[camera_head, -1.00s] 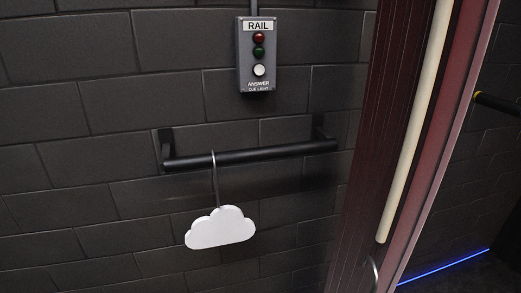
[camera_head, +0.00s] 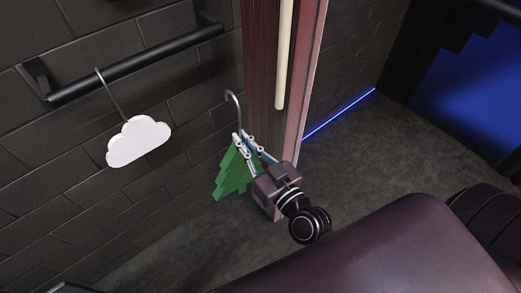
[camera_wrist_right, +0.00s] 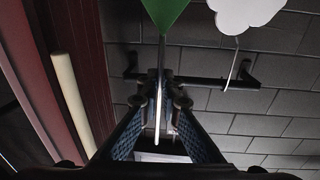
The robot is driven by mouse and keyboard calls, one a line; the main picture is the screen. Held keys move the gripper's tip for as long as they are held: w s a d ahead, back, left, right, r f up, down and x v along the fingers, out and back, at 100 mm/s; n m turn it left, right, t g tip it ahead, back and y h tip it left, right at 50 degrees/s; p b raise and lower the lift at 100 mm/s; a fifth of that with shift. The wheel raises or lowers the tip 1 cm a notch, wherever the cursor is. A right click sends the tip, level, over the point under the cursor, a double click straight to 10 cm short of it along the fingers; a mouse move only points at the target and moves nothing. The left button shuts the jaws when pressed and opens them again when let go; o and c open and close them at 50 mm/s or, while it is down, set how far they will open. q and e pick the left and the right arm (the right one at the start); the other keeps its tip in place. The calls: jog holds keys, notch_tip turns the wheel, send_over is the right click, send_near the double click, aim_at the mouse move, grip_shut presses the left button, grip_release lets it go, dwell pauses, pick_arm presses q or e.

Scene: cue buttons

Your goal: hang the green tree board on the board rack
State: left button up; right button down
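The green tree board (camera_head: 231,172) hangs below a grey hook (camera_head: 233,98), which rises above my right gripper (camera_head: 240,139). The right gripper is shut on the board's stem, just above the green part. In the right wrist view the green board (camera_wrist_right: 165,13) shows at the top edge, with the stem between the fingertips (camera_wrist_right: 163,84). The black board rack (camera_head: 140,64) is a wall bar to the left of the gripper; the held hook is apart from it. It also crosses behind the fingers in the wrist view (camera_wrist_right: 202,81). My left gripper is not in view.
A dark red curtain or panel with a cream pole (camera_head: 284,55) stands right of the rack. Open floor lies below.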

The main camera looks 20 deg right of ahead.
pick_arm(q)
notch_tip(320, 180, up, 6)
jog(key=p, duration=0.4)
pick_arm(e)
jog(key=w+r+n+y, duration=0.1)
jog(key=w+r, duration=0.5)
jog(key=w, duration=0.3)
pick_arm(q)
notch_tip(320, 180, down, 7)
jog(key=b, duration=0.6)
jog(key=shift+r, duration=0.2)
pick_arm(e)
jog(key=f+x, duration=0.1)
jog(key=x, duration=0.7)
jog(key=f+x, duration=0.2)
jog(key=x, duration=0.7)
jog(key=shift+w+a+f, duration=0.2)
jog(key=shift+w+f, duration=0.05)
jog(key=shift+f, duration=0.05)
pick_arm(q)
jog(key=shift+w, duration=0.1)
